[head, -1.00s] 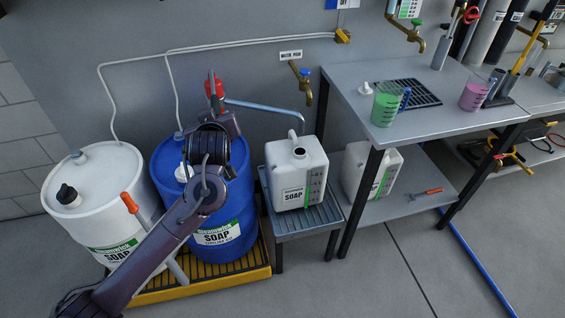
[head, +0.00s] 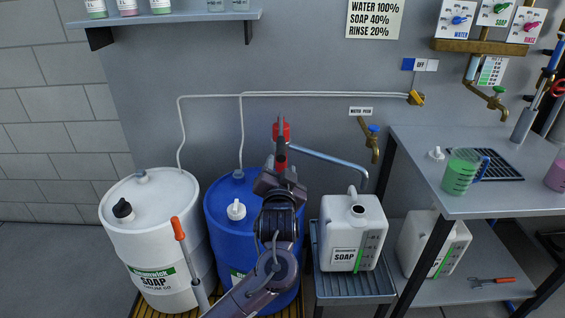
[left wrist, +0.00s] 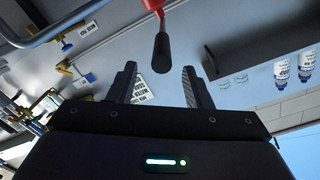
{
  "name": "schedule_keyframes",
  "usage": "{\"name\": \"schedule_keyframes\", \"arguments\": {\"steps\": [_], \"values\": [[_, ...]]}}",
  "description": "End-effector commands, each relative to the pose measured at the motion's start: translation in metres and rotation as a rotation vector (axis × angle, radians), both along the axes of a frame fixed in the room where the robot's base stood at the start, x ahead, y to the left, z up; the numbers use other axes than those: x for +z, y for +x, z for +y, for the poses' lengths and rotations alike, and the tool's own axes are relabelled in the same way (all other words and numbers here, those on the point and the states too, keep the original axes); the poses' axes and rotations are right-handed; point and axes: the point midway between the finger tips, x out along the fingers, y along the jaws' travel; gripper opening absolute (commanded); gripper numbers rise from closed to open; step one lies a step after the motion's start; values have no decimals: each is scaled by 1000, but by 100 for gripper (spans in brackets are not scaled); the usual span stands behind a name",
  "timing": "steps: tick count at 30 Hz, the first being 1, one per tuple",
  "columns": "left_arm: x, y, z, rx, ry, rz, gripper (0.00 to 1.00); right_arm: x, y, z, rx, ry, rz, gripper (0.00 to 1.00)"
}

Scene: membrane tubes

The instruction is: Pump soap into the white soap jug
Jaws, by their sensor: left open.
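The white soap jug (head: 345,250) stands upright on a small grey stand, its top opening (head: 357,209) uncovered. My right gripper is out of view.
A white soap drum (head: 155,235) with an orange-handled tool leaning on it stands at left. A metal table (head: 480,190) with a green measuring cup (head: 461,172) is at right, a second white jug (head: 432,245) below it. A water tap (head: 370,138) is on the wall.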

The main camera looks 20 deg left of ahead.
Motion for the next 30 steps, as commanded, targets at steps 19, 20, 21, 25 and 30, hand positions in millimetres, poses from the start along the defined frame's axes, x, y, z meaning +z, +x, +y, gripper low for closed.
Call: {"name": "schedule_keyframes", "arguments": {"steps": [19, 20, 21, 25, 30], "values": [[1, 70, 20, 8, 53, -7, 45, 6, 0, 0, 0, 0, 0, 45], [0, 72, 20, 8, 53, -7, 45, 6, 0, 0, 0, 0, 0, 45], [0, 73, 21, 7, 53, -7, 45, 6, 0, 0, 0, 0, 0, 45], [0, 75, 21, 7, 51, -7, 45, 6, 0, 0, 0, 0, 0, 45], [0, 74, 21, 7, 51, -7, 41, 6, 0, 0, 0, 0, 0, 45]]}}
